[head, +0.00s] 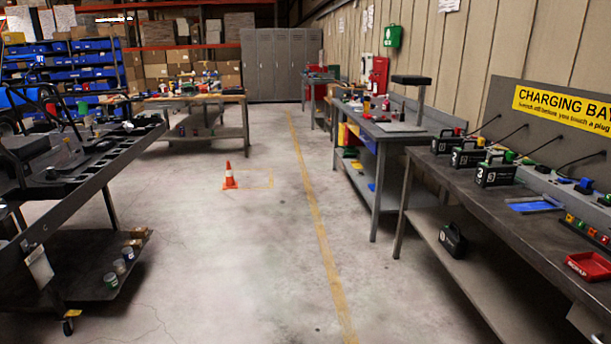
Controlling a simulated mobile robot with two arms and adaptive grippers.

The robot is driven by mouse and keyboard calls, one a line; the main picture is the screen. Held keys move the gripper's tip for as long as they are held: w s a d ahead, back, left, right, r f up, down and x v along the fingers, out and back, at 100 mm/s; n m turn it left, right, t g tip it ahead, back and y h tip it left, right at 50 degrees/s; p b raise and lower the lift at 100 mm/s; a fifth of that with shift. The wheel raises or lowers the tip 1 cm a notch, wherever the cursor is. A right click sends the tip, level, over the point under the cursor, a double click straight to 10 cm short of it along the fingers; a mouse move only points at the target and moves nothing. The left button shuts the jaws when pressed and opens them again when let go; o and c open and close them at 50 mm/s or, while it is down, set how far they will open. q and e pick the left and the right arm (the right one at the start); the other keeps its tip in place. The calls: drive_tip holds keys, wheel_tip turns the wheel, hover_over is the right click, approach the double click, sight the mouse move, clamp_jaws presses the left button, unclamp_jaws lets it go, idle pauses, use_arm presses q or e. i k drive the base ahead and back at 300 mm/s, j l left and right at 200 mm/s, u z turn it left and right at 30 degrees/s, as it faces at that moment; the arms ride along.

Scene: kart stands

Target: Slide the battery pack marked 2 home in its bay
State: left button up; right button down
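Three black battery packs with handles stand in a row on the charging bench (440,180) at the right: a far one (445,143), a middle one (467,155) and a near one (496,173). Another black pack (453,240) sits on the bench's lower shelf. They have pale marks on their faces, too small to read surely, so I cannot tell which is marked 2. A kart on a grey stand (75,201) is at the left; I cannot make out an empty battery bay on it. Neither of my grippers shows in the head view.
A yellow charging sign (562,110) hangs above the bench, with cables below it. A red tray (590,266) lies at its near end. An orange cone (229,176) stands on the floor. The concrete aisle (240,260) between stand and benches is clear.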

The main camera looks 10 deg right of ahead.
sight(462, 158)
drive_tip(key=i+z, duration=0.1)
drive_tip(key=i, duration=0.6)
drive_tip(key=i+z, duration=0.1)
drive_tip(key=i, duration=0.6)
drive_tip(key=i+j+z, duration=0.15)
drive_tip(key=i, duration=0.5)
